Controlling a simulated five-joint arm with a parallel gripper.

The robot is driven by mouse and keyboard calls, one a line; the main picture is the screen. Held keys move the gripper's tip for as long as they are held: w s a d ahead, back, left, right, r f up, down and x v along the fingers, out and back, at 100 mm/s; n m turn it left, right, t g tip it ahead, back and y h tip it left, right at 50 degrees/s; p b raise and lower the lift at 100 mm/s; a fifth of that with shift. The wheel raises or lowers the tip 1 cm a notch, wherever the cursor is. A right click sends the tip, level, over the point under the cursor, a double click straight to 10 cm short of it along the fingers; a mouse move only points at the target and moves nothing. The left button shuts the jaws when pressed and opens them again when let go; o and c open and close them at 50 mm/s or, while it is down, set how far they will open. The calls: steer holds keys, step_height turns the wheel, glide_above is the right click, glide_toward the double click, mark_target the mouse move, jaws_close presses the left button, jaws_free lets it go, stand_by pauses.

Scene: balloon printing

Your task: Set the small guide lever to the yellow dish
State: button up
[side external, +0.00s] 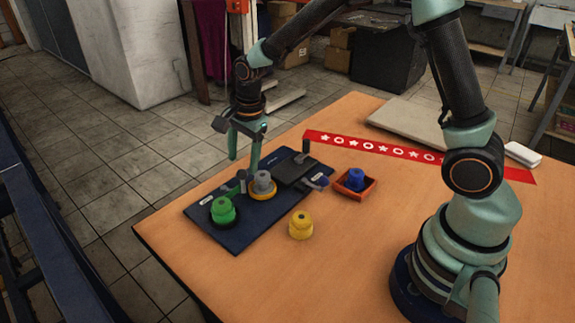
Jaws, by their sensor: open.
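My gripper (243,163) is open and points down over the far left part of a dark blue board (236,240), with nothing seen between its fingers. A yellow dish (263,196) on the board holds a grey stacked piece (263,181). A small dark green lever-like part (237,188) stands just left of the dish, below my fingertips; it may be the guide lever, and its exact setting is too small to tell. A green stacked piece (222,209) sits on a black dish at the board's near left end. Contact between gripper and lever-like part cannot be told.
A dark plate with an upright black handle (305,150) is at the board's far right. A small purple-grey part (317,182) lies at its edge. A blue piece (355,178) sits in an orange-red tray (371,192). A yellow piece (300,224) stands on open table.

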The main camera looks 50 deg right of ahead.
mark_target(242, 171)
steer(key=shift+w+f, duration=0.2)
steer(key=shift+f, duration=0.75)
steer(key=shift+w+f, duration=0.2)
steer(key=shift+f, duration=0.75)
steer(key=shift+c, duration=0.3)
jaws_close()
steer(key=shift+w+d+n, duration=0.15)
steer(key=shift+d+n, duration=0.2)
steer(key=shift+n, duration=0.35)
steer(key=shift+o, duration=0.3)
jaws_free()
step_height(242, 171, up, 12)
steer(key=s, duration=0.2)
steer(key=shift+s, duration=0.15)
